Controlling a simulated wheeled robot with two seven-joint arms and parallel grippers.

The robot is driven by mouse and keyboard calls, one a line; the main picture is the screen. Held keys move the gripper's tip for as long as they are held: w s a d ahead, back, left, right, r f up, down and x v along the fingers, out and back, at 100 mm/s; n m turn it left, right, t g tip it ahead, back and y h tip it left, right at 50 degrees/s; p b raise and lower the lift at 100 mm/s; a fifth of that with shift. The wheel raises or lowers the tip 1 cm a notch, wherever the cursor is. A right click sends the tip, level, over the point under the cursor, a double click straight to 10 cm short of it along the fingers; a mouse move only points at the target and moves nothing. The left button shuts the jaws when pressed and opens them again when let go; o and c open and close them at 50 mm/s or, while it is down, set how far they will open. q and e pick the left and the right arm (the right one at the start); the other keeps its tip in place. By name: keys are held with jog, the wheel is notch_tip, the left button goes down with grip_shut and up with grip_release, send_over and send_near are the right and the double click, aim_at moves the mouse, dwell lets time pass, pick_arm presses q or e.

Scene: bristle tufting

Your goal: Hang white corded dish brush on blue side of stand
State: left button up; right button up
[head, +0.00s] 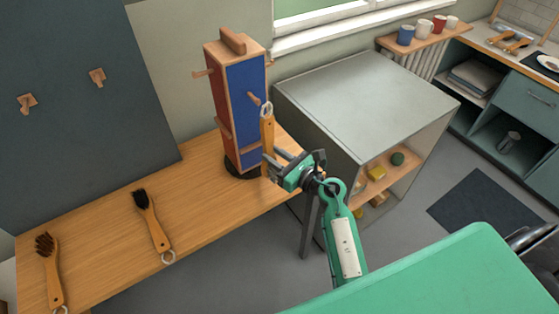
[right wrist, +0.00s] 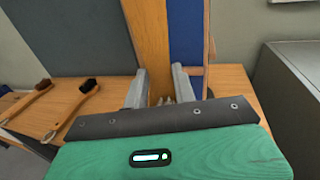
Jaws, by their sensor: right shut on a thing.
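The stand (head: 234,80) is an upright wooden block on a dark round base, with a red face on the left and a blue face (head: 246,95) on the right. A peg (head: 254,99) sticks out of the blue face. The brush handle (right wrist: 149,40) rises between the fingers (right wrist: 155,90) in the right wrist view. My left gripper is out of view.
Two other corded brushes, one black-bristled (head: 152,222) and one brown-bristled (head: 50,268), lie on the wooden table (head: 110,240). A dark board (head: 70,90) with pegs stands behind. A grey cabinet (head: 350,95) stands right of the stand.

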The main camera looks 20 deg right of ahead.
jog(key=shift+w+a+f+b, duration=0.1)
jog(key=shift+w+a+b, duration=0.1)
jog(key=shift+w, duration=0.55)
jog(key=shift+w+a+f+b, duration=0.1)
jog(key=shift+w+a+b, duration=0.05)
jog(key=shift+w, duration=0.65)
jog(key=shift+w+a+b, duration=0.15)
jog(key=shift+w+a, duration=0.05)
jog(key=shift+w, duration=0.55)
jog(key=shift+w+f, duration=0.25)
jog(key=shift+w, duration=0.25)
jog(key=shift+a, duration=0.1)
jog(key=o, duration=1.1)
jog(key=shift+s, duration=0.15)
jog(key=shift+v, duration=3.4)
